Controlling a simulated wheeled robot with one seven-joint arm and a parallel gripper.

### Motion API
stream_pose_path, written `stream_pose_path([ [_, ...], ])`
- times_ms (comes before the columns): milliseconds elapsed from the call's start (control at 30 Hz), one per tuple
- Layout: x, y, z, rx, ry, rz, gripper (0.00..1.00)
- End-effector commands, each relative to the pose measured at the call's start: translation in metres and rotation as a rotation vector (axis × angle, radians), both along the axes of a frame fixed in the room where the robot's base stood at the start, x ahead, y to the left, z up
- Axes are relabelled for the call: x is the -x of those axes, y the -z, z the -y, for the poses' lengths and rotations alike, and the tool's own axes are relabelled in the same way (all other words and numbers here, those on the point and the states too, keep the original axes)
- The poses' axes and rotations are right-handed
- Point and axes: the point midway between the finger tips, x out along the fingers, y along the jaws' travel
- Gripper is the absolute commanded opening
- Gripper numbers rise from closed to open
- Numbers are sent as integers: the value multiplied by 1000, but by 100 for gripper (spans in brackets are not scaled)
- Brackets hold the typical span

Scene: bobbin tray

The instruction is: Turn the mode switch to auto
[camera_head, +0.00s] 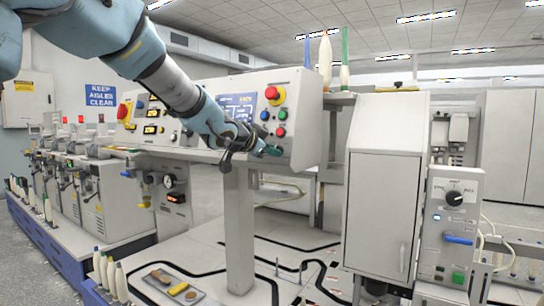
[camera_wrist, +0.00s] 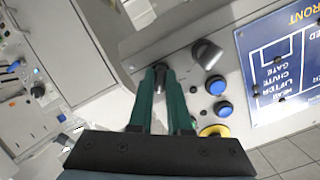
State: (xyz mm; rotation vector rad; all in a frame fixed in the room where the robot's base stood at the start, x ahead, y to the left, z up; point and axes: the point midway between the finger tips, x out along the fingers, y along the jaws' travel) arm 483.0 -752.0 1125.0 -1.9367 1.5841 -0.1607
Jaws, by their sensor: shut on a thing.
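My gripper (camera_head: 268,149) is at the lower right of the sloped console panel (camera_head: 310,104). In the wrist view its two green fingers (camera_wrist: 161,76) point at a light grey panel and are shut on a small dark switch knob (camera_wrist: 160,66). The fingers hide part of that knob, and I cannot read its label or setting. In the head view the knob is hidden by the gripper. Another black rotary knob (camera_head: 454,198) is on a grey box at the right, apart from my gripper; its labels are too small to read.
A red emergency button (camera_head: 272,93) on yellow is above my gripper. A grey cabinet (camera_head: 383,205) stands right of the console.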

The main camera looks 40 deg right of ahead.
Motion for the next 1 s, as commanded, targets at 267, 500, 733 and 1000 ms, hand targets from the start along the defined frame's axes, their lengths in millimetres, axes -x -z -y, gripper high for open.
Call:
stream_pose_path([
  [267, 0, 3, 0, -39, 36, 141, 0],
  [500, 0, 2, 0, -54, 51, 198, 0],
  [733, 0, 1, 0, -58, 55, 210, 0],
  [1000, 0, 1, 0, -58, 55, 209, 20],
])
